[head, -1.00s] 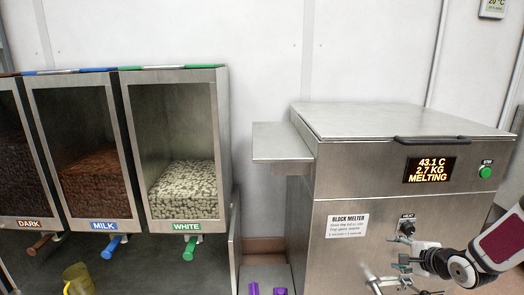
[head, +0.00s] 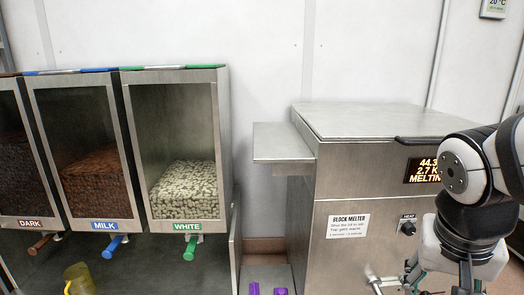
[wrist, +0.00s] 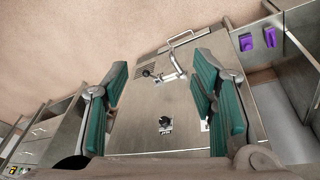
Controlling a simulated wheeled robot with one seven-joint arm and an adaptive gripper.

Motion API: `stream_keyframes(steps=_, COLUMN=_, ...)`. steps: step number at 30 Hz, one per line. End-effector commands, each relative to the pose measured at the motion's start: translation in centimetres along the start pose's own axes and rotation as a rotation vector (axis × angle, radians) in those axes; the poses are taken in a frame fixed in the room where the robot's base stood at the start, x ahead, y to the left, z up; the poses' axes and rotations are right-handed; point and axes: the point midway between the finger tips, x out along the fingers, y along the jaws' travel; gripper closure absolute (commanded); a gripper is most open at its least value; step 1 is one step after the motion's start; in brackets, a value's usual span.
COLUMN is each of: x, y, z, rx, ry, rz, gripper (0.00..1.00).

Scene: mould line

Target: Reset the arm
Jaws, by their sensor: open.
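My gripper (wrist: 160,85) is open and empty in the wrist view, its two teal-padded fingers wide apart. Between them shows the steel front of the block melter (wrist: 150,105), with a dark knob (wrist: 165,124) and a metal spout (wrist: 173,66). In the head view my arm hangs in front of the right side of the block melter (head: 340,265). It hides the green button and part of the display (head: 421,171). My gripper's fingertips are low at the bottom edge there and not clearly seen.
Chocolate dispensers marked DARK (head: 30,223), MILK (head: 105,226) and WHITE (head: 187,227) stand at left. A yellow jug (head: 78,280) is below them. Purple items (head: 253,288) lie low between the dispensers and the melter. The melter's lid (head: 385,120) is down and clear.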

Motion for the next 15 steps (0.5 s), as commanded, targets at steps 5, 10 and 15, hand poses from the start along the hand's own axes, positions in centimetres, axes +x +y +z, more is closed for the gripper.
stream_keyframes(steps=5, x=-3.0, y=0.3, z=6.9, rx=-0.182, ry=-0.098, rz=-0.051, gripper=0.48)
stream_keyframes(steps=10, x=-4.7, y=0.7, z=11.8, rx=-0.327, ry=-0.176, rz=-0.111, gripper=0.48)
stream_keyframes(steps=15, x=-5.9, y=1.2, z=16.1, rx=-0.467, ry=-0.24, rz=-0.179, gripper=0.48)
